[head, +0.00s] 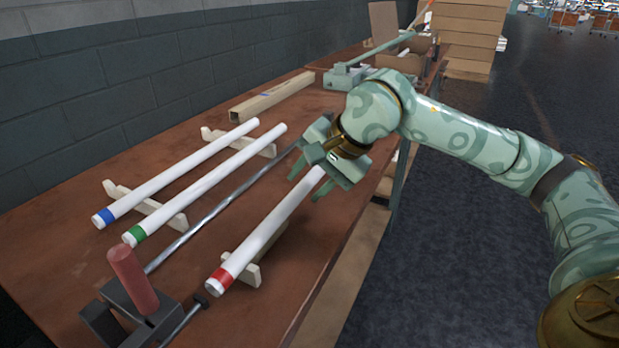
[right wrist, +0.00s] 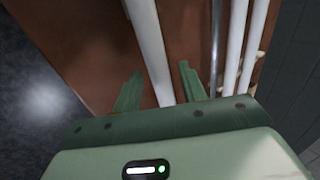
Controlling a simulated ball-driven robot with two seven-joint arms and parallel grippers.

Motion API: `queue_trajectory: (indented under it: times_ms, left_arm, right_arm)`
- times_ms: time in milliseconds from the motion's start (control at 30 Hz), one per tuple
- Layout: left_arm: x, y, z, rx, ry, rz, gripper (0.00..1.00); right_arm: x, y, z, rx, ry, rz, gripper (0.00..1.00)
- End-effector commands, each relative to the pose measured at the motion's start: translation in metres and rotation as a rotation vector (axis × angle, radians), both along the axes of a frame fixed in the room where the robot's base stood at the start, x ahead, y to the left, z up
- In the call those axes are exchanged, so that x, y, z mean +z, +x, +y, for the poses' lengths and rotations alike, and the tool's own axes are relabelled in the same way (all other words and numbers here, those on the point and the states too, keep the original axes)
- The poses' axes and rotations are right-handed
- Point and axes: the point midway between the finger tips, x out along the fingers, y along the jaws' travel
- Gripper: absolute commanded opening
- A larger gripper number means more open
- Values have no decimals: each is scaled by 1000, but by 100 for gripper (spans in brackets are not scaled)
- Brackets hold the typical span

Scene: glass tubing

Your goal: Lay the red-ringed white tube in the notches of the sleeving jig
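The red-ringed white tube (head: 262,237) lies lengthwise on the right part of the bench, its red band at the near end. Its near part rests on a pale notched wooden support (head: 250,273), probably part of the sleeving jig; I cannot tell how it sits at the far end. My right gripper (head: 306,180) is over the tube's far part. In the right wrist view, my right gripper (right wrist: 158,90) is open, with the tube (right wrist: 151,50) between its fingers and gaps on both sides. My left gripper is not in view.
Blue-ringed (head: 180,172) and green-ringed (head: 207,183) white tubes lie on notched wooden supports (head: 165,212) at left. A metal rod (head: 215,215) runs between them and the red-ringed tube. A clamp with a red handle (head: 135,278) stands in front. A wooden beam (head: 272,98) lies behind.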

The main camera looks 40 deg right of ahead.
Motion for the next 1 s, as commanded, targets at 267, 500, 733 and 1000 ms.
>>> queue_trajectory:
  times_ms: [267,500,733,1000]
  left_arm:
    - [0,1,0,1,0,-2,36]
    - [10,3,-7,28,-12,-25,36]
    - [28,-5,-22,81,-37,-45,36]
    - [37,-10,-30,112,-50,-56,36]
  right_arm:
    - [1,0,0,0,0,-1,44]
    - [35,-10,-5,-2,-2,-7,44]
    - [83,-41,-17,-3,-2,-7,44]
    - [111,-60,-25,0,-1,-2,44]
